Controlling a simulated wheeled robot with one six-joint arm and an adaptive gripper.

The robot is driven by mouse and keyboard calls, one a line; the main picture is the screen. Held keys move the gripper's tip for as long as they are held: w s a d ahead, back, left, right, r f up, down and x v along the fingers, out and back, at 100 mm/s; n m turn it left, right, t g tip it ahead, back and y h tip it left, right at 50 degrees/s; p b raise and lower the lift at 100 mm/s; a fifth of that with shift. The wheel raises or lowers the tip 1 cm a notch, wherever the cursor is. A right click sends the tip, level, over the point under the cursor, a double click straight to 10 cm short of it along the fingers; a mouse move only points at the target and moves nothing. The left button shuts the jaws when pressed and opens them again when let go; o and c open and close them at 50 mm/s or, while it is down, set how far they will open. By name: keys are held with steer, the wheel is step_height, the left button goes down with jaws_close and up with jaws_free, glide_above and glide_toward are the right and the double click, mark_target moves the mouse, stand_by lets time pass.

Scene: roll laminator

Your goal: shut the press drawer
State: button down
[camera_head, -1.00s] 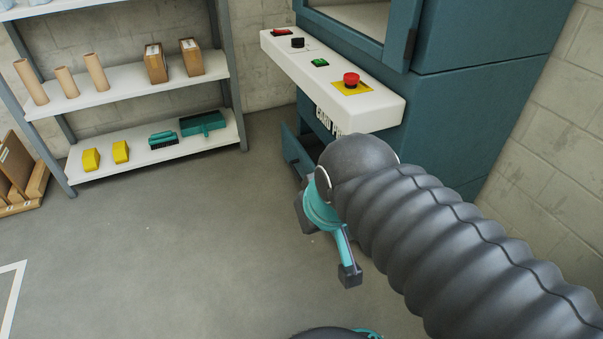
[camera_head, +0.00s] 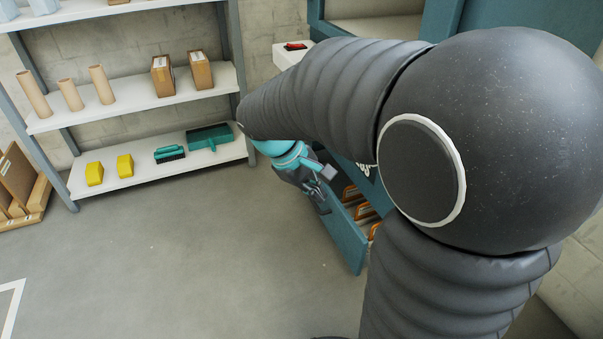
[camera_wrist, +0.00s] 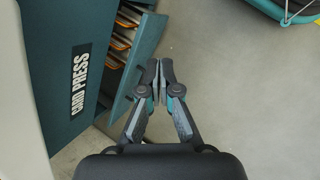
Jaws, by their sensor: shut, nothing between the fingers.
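The press drawer (camera_head: 345,240) stands pulled out from the teal card press, with orange-edged items inside. Its teal front panel also shows in the wrist view (camera_wrist: 143,52), slanting beside my fingers. My gripper (camera_head: 322,190) is at the drawer's outer side in the head view, partly covering its far end. In the wrist view my gripper (camera_wrist: 159,68) is shut and empty, with its tips close to the panel's outer face. I cannot tell whether they touch it. My arm hides much of the press and part of the drawer in the head view.
The card press body (camera_wrist: 75,60) bears a "CARD PRESS" label. A white control ledge with a red switch (camera_head: 295,46) sits above the drawer. A shelf rack (camera_head: 150,170) with tubes, boxes and brushes stands at the left. The floor (camera_head: 200,260) before the drawer is clear.

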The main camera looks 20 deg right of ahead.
steer(key=w+d+f+n+g+h, duration=0.2)
steer(key=w+f+n+h, duration=0.1)
steer(key=w+f, duration=0.4)
steer(key=n+t+h, duration=0.3)
steer(key=n+h, duration=0.7)
glide_toward(334, 202)
steer(key=d, duration=0.7)
steer(key=shift+w+r, duration=0.15)
steer(key=shift+w, duration=0.05)
